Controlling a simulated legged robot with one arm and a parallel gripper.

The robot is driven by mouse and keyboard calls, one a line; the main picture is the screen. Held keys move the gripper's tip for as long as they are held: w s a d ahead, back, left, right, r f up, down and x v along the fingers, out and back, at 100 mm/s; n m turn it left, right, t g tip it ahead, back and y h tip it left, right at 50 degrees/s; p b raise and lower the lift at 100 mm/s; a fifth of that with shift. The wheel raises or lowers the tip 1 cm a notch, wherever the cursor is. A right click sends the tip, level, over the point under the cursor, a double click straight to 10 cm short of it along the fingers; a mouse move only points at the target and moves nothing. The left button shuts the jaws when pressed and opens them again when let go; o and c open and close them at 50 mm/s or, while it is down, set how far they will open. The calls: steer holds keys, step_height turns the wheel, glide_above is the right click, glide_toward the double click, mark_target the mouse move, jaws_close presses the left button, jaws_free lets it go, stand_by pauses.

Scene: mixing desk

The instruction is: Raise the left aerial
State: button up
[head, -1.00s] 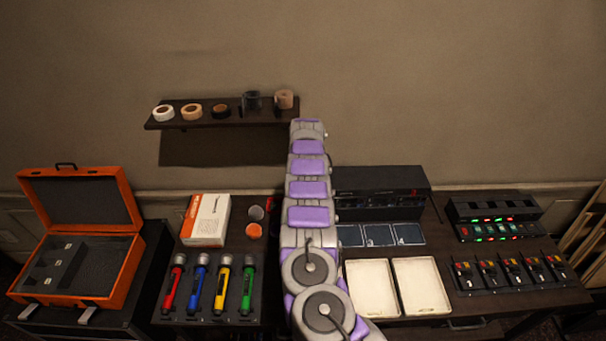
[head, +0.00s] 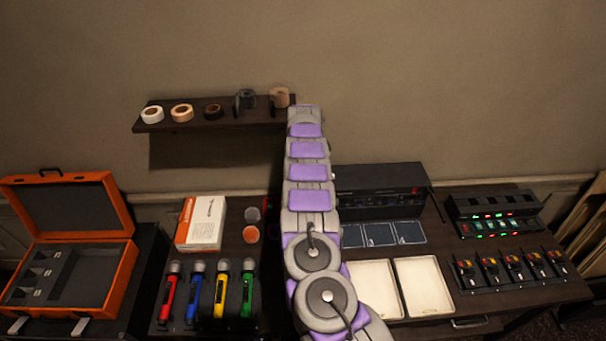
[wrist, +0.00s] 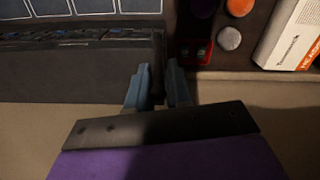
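The black receiver unit (head: 380,190) stands on the desk, right of my arm. A dark rod, apparently the left aerial (wrist: 158,50), shows at the unit's end in the wrist view. My arm hides it in the head view. A thin dark right aerial (head: 436,205) shows at the unit's other end. My gripper (wrist: 158,75) is open, with its two blue-grey fingers apart and the rod lying in line with the gap between them. I cannot tell whether either finger touches it. The gripper is hidden behind my arm in the head view.
A red device (wrist: 196,50) lies close to the fingers, near a white and orange box (head: 202,223). Colored microphones (head: 220,290), white trays (head: 424,286) and an open orange case (head: 75,240) stand around. A tape shelf (head: 220,112) hangs on the wall behind.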

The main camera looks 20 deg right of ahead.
steer(key=shift+o, duration=1.4)
step_height(320, 180, up, 17)
steer(key=p, duration=0.1)
steer(key=shift+r, duration=0.2)
